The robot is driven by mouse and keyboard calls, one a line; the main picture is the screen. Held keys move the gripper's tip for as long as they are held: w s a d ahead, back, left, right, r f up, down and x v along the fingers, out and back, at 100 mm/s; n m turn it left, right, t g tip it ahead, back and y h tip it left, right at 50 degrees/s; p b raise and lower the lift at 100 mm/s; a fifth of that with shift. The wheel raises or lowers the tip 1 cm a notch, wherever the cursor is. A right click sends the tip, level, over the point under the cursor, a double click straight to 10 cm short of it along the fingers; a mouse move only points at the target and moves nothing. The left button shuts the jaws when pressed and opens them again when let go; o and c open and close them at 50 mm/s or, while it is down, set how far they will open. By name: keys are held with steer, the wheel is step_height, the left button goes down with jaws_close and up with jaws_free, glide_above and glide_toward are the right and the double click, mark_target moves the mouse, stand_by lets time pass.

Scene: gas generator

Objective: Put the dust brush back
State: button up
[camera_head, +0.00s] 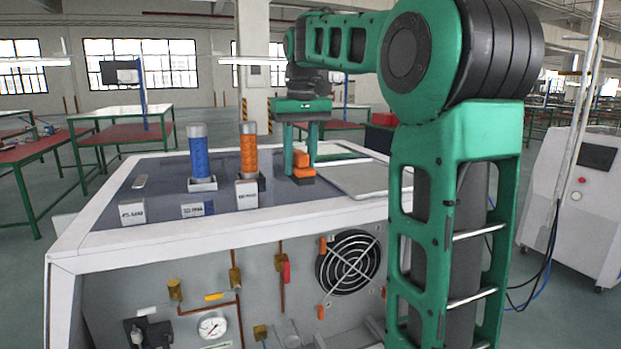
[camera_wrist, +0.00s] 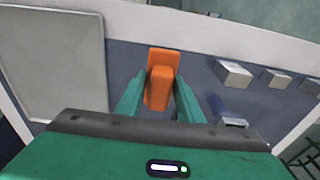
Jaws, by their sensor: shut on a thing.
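The dust brush, which I take to be the orange block-like piece (camera_head: 303,158), is between the two green fingers of my gripper (camera_head: 300,168). It is over the dark top of the white-framed cabinet. A dark part shows right under the orange; I cannot tell whether it is bristles or a holder, nor whether the brush touches the surface. In the wrist view the orange piece (camera_wrist: 160,82) lies between the fingertips of my gripper (camera_wrist: 158,92), its far end sticking out beyond them. My gripper is shut on it.
A blue cylinder (camera_head: 199,155) and an orange cylinder (camera_head: 248,152) stand in holders to the left. Small label blocks (camera_head: 247,195) line the front. A grey panel (camera_head: 368,178) lies to the right. The cabinet front carries a fan (camera_head: 348,263) and gauge (camera_head: 212,325).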

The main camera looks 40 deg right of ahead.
mark_target(304, 152)
steer(key=shift+s+d+f, duration=0.1)
steer(key=shift+d+f, duration=0.1)
steer(key=shift+f, duration=0.85)
steer(key=shift+d+f, duration=0.15)
steer(key=shift+f, duration=0.85)
steer(key=o, duration=1.2)
steer(key=shift+f, duration=0.1)
steer(key=r, duration=0.8)
steer(key=s+r, duration=0.1)
steer(key=r, duration=0.3)
steer(key=shift+a+r, duration=0.1)
steer(key=shift+a, duration=0.15)
steer(key=shift+s, duration=0.1)
